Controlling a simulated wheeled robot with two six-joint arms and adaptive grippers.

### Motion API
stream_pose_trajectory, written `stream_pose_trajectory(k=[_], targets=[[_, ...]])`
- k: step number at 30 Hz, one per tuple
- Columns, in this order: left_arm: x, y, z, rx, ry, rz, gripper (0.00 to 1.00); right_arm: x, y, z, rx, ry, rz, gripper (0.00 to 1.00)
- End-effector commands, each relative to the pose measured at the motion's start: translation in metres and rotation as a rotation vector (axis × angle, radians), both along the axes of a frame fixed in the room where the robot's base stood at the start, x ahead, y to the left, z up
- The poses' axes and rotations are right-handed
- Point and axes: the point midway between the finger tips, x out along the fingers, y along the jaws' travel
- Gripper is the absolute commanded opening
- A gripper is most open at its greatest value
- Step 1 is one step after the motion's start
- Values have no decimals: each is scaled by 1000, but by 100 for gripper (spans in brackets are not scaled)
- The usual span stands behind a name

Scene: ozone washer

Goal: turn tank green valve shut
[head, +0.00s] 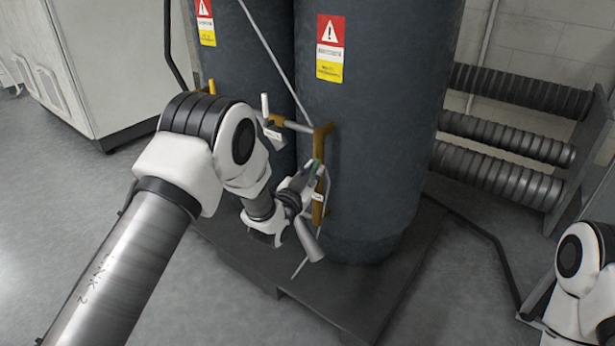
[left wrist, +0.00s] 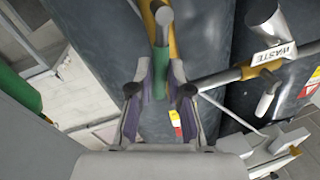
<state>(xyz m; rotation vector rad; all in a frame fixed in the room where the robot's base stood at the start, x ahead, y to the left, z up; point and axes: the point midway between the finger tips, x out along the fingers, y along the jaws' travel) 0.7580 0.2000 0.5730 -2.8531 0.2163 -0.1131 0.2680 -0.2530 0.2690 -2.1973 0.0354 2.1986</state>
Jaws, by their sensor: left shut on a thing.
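The green valve handle (head: 314,172) is on the brass pipe (head: 319,150) at the front of the right dark tank (head: 380,110). My left gripper (head: 307,182) is at this handle, its arm coming in from the left. In the left wrist view, the fingers of my left gripper (left wrist: 157,88) are closed on both sides of the green handle (left wrist: 162,58), with the brass pipe just behind it. The lower end of the handle is partly hidden between the fingers. My right gripper is out of view; only part of my right arm shows at the lower right.
A second dark tank (head: 245,75) stands to the left, both on a dark platform (head: 365,300). A white-handled valve (head: 265,105) sits left of the brass pipe. A WASTE label (left wrist: 275,54) hangs by another pipe. Ribbed cylinders (head: 505,135) are racked at the right. A white cabinet (head: 110,60) stands at left.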

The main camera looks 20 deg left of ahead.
Motion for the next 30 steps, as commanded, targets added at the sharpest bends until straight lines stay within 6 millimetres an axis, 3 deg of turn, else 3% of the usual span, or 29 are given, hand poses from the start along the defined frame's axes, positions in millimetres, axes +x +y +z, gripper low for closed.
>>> stream_pose_trajectory(k=[30], targets=[[-7, -33, -41, 899, -323, -2, 0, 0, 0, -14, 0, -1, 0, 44]])
